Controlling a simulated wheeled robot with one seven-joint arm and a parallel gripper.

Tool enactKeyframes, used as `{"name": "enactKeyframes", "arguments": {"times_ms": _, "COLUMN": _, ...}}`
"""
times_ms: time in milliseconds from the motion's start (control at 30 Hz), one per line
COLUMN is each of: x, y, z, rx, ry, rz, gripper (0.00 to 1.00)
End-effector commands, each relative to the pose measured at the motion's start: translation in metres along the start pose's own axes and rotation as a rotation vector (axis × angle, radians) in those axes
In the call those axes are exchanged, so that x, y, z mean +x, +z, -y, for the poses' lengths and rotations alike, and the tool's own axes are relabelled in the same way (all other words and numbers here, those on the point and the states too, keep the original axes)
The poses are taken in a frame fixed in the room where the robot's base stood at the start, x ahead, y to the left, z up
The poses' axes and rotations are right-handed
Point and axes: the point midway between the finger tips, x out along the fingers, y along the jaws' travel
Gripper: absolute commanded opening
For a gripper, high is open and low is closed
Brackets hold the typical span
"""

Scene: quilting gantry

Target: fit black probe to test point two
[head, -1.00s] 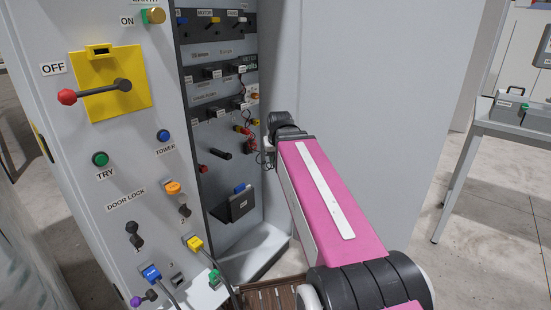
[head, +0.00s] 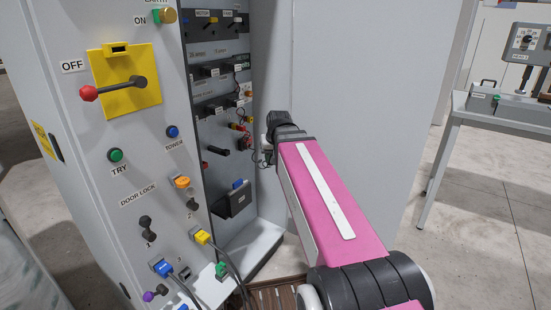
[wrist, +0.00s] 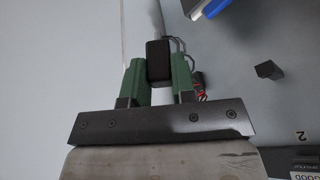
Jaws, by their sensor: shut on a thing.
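In the wrist view, my gripper (wrist: 158,75) has its two green fingers closed on a dark, block-shaped body (wrist: 158,60), which I take to be the black probe. A pale grey shaft or lead runs up from it. A label "2" (wrist: 300,135) is on the grey panel at right, with a small dark square peg (wrist: 268,70) above it. Which part is test point two I cannot tell. In the head view, my gripper is mostly hidden beyond my pink arm, beside the open cabinet (head: 265,235), and the probe is not clear there.
A red-and-black piece (wrist: 199,88) with wires is just right of my fingers in the wrist view. The cabinet's front panel (head: 75,130) carries a yellow OFF switch (head: 128,85) and several plugs. A black handle (head: 218,150) sticks out inside. A grey table (head: 500,120) stands at right.

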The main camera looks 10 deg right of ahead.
Motion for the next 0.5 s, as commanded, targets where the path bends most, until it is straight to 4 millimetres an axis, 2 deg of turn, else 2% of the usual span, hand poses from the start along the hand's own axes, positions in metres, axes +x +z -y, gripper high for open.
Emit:
{"name": "enactKeyframes", "arguments": {"times_ms": 367, "x": 0.020, "y": -0.047, "z": 0.025, "rx": 0.118, "ry": -0.219, "rz": -0.006, "gripper": 0.00}}
{"name": "enactKeyframes", "arguments": {"times_ms": 500, "x": 0.025, "y": -0.074, "z": 0.032, "rx": 0.228, "ry": -0.360, "rz": -0.025, "gripper": 0.00}}
